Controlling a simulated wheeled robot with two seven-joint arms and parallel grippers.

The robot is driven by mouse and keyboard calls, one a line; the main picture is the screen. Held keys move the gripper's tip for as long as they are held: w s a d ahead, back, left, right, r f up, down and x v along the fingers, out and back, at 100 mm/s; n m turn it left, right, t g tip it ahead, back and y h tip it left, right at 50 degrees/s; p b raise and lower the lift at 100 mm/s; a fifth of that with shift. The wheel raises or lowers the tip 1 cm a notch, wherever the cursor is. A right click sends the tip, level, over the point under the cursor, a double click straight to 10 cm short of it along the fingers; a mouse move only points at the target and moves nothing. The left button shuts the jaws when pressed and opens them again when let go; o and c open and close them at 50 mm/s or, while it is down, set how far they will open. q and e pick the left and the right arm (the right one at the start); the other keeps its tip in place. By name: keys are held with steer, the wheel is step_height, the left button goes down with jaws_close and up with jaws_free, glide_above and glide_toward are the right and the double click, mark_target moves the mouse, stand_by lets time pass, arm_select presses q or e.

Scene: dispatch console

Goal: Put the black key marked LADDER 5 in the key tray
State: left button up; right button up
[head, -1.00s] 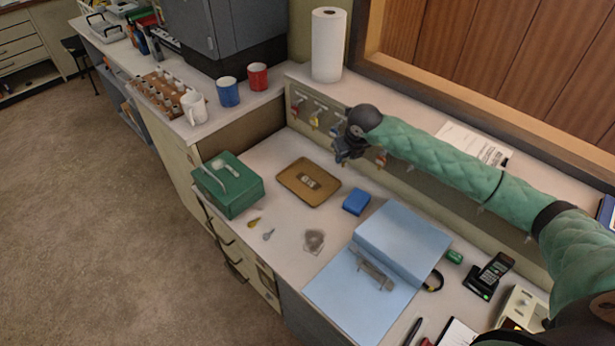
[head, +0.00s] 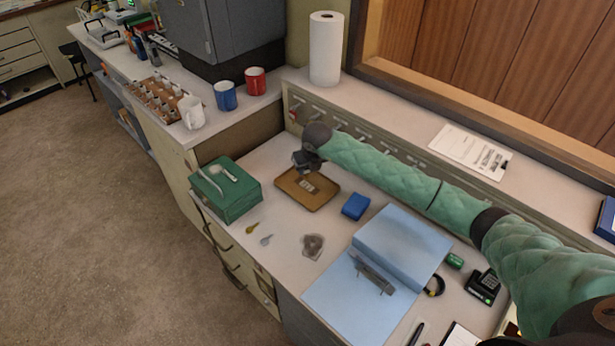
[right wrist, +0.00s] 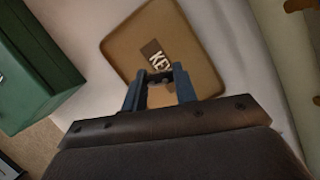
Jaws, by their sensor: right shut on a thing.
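The key tray (head: 318,204) is a flat brown tray on the desk, and it also shows in the right wrist view (right wrist: 196,66) with a partly hidden "KEY" label. My right gripper (head: 304,166) is over the tray's back left part, above its surface. In the right wrist view the gripper (right wrist: 160,78) has its fingers closed on a small dark thing (right wrist: 159,76), which I take to be the black key. Its marking cannot be read, and most of it is hidden by the fingers. My left gripper is not in view.
A green box (head: 232,201) stands left of the tray, a blue block (head: 356,206) right of it. A yellow key (head: 252,228) and a grey key (head: 266,240) lie in front. A hook rail (head: 293,112) runs behind, partly hidden by my arm.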

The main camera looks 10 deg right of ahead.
mark_target(307, 177)
step_height(307, 177, down, 3)
steer(key=shift+s+r, duration=0.1)
steer(key=shift+r, duration=0.1)
steer(key=shift+f+b, duration=0.3)
steer(key=shift+f, duration=0.25)
steer(key=o, duration=0.9)
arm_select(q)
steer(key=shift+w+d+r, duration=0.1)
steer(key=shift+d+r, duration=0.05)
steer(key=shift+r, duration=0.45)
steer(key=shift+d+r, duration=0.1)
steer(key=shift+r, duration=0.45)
